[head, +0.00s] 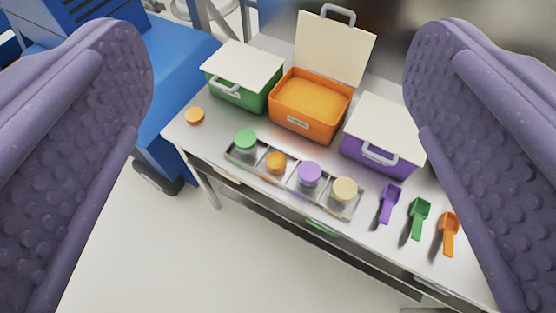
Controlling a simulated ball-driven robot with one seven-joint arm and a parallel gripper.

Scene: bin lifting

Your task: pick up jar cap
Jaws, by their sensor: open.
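An orange jar cap (195,116) lies on the left end of the white table. A rack (325,200) on the table holds a jar with a green cap (245,139), an orange jar without a visible lid (276,162), a jar with a purple cap (309,173) and a jar with a cream cap (344,189). My gripper (278,110) is wide open, its two purple padded fingers at the left and right of the picture. It is empty and above the table, apart from all the jars and the loose cap.
A closed green bin (240,95), an open orange bin (305,125) with orange contents and a closed purple bin (375,160) stand behind the rack. Purple (389,203), green (418,217) and orange (449,233) scoops lie at the right. Blue equipment (180,60) is behind left.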

